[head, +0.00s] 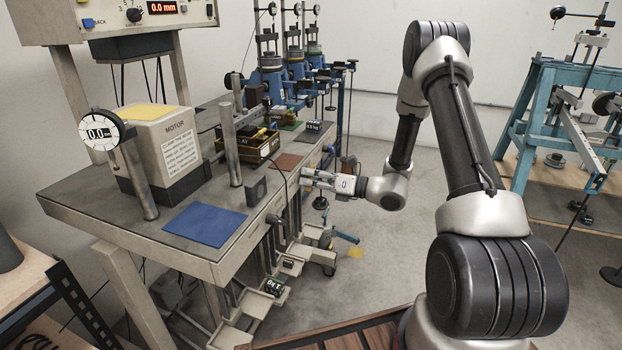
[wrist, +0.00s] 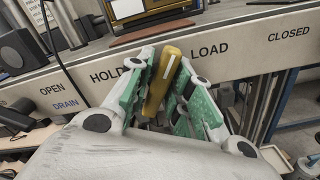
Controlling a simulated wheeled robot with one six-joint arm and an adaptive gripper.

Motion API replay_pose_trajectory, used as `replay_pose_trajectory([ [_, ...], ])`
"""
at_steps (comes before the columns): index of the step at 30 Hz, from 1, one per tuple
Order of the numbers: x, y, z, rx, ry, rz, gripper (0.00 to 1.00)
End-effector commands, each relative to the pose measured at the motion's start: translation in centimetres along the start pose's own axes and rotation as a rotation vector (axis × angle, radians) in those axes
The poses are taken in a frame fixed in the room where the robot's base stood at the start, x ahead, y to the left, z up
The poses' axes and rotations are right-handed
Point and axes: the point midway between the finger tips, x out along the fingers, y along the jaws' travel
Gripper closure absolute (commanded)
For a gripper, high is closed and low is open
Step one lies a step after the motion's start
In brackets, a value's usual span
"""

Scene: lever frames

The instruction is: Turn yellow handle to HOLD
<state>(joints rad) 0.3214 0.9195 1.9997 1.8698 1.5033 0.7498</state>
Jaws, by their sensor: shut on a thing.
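The yellow handle (wrist: 160,82) is in the middle of the wrist view, a short bar with a pale stripe. Its upper end leans right, between the HOLD label (wrist: 107,76) and the LOAD label (wrist: 210,49) on the bench's front edge. My gripper (wrist: 166,68) is shut on the handle, with one green-padded finger on each side. In the head view my gripper (head: 309,180) is at the front edge of the bench, and I cannot make out the handle there.
The bench (head: 120,205) carries a motor box (head: 160,145), a dial gauge (head: 98,133), a blue mat (head: 205,224) and a tray (head: 258,147). The wrist view shows OPEN (wrist: 52,90), DRAIN (wrist: 65,104) and CLOSED (wrist: 289,32) labels. Clear floor (head: 375,245) lies right of the bench.

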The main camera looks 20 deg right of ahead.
Motion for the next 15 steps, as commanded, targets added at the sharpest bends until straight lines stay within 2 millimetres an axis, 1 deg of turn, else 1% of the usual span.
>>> replay_pose_trajectory([
  [15, 0.0, 0.13, 0.13, -0.489, -0.003, -0.001, 1.0],
])
